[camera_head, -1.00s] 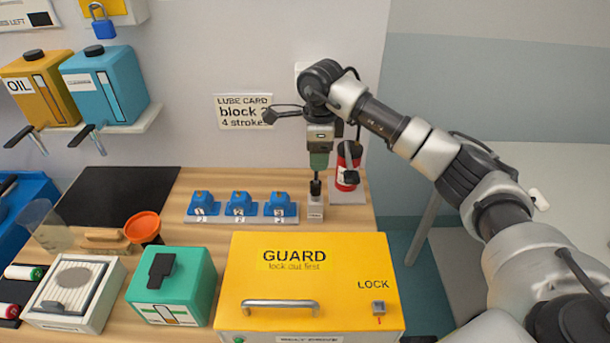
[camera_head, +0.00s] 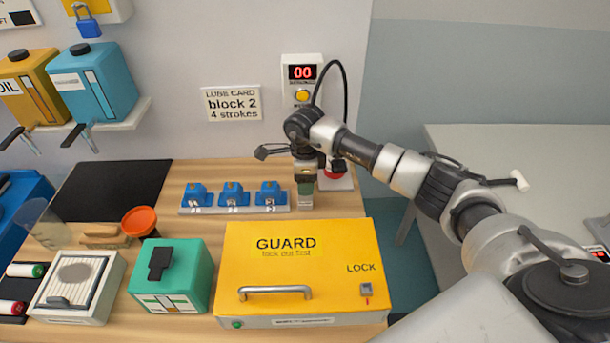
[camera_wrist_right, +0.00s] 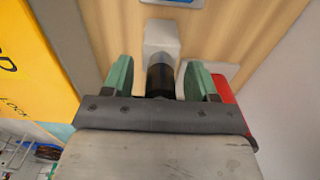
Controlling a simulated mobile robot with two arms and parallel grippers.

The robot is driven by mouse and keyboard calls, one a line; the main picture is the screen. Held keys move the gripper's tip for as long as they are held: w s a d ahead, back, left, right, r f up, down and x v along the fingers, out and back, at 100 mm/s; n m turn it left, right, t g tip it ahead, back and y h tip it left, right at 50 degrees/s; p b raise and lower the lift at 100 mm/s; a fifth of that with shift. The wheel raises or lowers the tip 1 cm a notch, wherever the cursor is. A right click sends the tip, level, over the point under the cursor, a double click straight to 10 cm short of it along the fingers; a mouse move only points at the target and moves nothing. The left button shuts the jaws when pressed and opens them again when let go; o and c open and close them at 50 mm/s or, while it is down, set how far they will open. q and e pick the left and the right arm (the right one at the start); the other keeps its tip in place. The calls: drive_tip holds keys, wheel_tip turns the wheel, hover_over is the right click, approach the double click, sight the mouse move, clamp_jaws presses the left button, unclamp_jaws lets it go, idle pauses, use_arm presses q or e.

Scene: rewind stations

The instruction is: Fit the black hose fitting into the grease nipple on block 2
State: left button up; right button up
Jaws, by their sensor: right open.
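The black hose fitting (camera_wrist_right: 160,79) stands at the pale grey holder (camera_wrist_right: 161,36) in the right wrist view. My right gripper (camera_wrist_right: 158,80) is open, with its green fingers on either side of the fitting and gaps showing. In the head view my right gripper (camera_head: 305,190) points down over the grey holder (camera_head: 305,202) and hides the fitting. Three blue blocks with small brass-coloured tops stand in a row to its left; block 2 (camera_head: 234,197) is the middle one. My left gripper is not in view.
The yellow guard box (camera_head: 337,262) stands in front of the holder. A red container (camera_head: 336,183) is close behind right, partly hidden by my arm. A wall unit (camera_head: 302,72) reads 00, with a black hose. A lube card (camera_head: 232,104) says block 2, 4 strokes.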

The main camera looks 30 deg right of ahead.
drive_tip(key=c, duration=1)
drive_tip(key=shift+c, duration=0.2)
